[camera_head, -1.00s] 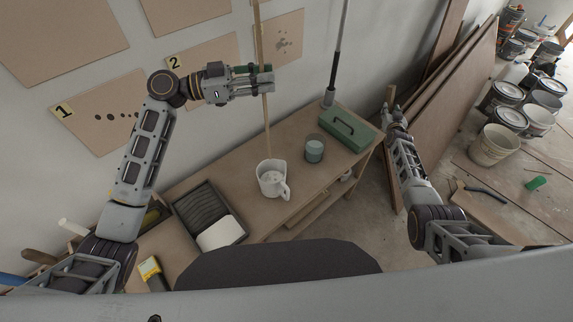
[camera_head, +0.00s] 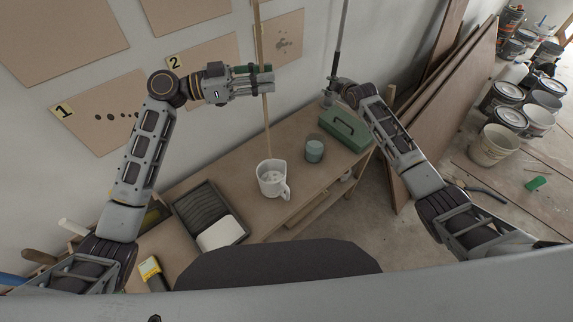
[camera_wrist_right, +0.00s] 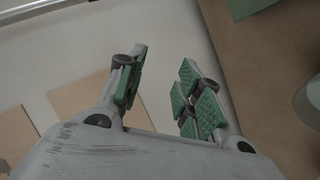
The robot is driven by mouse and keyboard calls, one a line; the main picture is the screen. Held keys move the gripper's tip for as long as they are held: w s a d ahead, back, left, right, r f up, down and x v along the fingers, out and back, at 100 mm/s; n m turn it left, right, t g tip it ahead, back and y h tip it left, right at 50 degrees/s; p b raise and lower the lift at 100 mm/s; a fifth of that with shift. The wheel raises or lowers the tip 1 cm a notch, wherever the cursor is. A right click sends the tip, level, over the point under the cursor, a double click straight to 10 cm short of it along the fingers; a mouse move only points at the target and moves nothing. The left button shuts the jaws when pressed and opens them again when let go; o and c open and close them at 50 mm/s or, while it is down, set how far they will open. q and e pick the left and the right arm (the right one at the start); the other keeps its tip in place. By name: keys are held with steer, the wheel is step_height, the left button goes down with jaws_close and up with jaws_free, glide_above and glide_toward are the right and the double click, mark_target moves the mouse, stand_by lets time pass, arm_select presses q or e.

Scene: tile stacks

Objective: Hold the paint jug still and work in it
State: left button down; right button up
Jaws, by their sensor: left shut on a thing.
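The white paint jug (camera_head: 266,185) stands upright on the wooden bench, its handle at the front right. A long thin wooden stick (camera_head: 266,125) slants slightly and its lower end reaches the jug's mouth; how deep it goes is hidden. My left gripper (camera_head: 267,79) is shut on this stick, well above the jug. My right gripper (camera_head: 333,92) is at the bench's back, above the green box and in front of the dark pole's lower end, apart from the jug. In the right wrist view its fingers (camera_wrist_right: 165,88) are spread with nothing between them.
A grey-green pot (camera_head: 314,151) stands right of the jug, and a green box (camera_head: 345,132) lies behind it. A dark paint tray (camera_head: 190,208) is at left. A thin dark pole (camera_head: 339,45) rises at the back. Brown boards (camera_head: 455,75) lean at right.

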steer(key=s+a+n+g, duration=0.2)
steer(key=s+a+n, duration=0.35)
steer(key=a, duration=0.35)
steer(key=n+g+h, duration=0.2)
steer(key=n+g, duration=0.4)
steer(key=n, duration=1)
glide_above(276, 183)
steer(key=d, duration=0.4)
step_height(276, 183, down, 7)
steer(key=shift+w+f, duration=0.15)
steer(key=shift+x, duration=5.9)
steer(key=shift+w+a, duration=0.1)
steer(key=shift+w, duration=0.05)
